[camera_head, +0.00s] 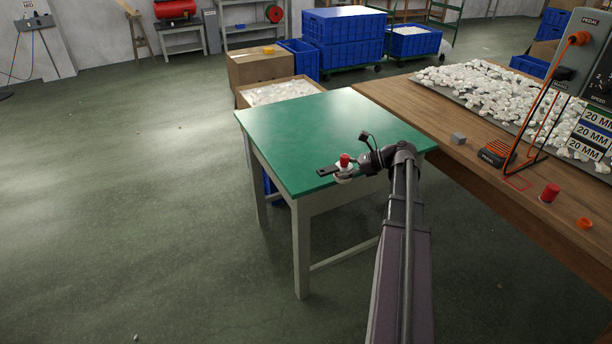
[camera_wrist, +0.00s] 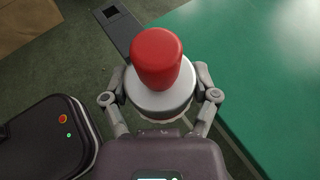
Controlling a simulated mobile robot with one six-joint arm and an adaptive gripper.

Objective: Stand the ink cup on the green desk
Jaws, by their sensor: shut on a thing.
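The ink cup (camera_wrist: 162,95) has a red rounded top and a white round base. My gripper (camera_wrist: 160,97) is shut on its white base, with one finger at each side, in the wrist view. In the head view the small cup (camera_head: 345,161) is at the end of my arm, by the front edge of the green desk (camera_head: 300,125). The green desk top also shows at the right of the wrist view (camera_wrist: 262,60). Below the cup in the wrist view is mostly dark floor. A dark flat bar with a square hole (camera_wrist: 112,14) sticks out beyond the cup.
The green desk top is clear. A wooden bench (camera_head: 410,98) adjoins it at the right, bearing many white pieces (camera_head: 490,88), a grey block (camera_head: 458,139), a red cup-like piece (camera_head: 549,193) and an orange ring (camera_head: 584,223). Boxes and blue crates (camera_head: 345,40) stand behind.

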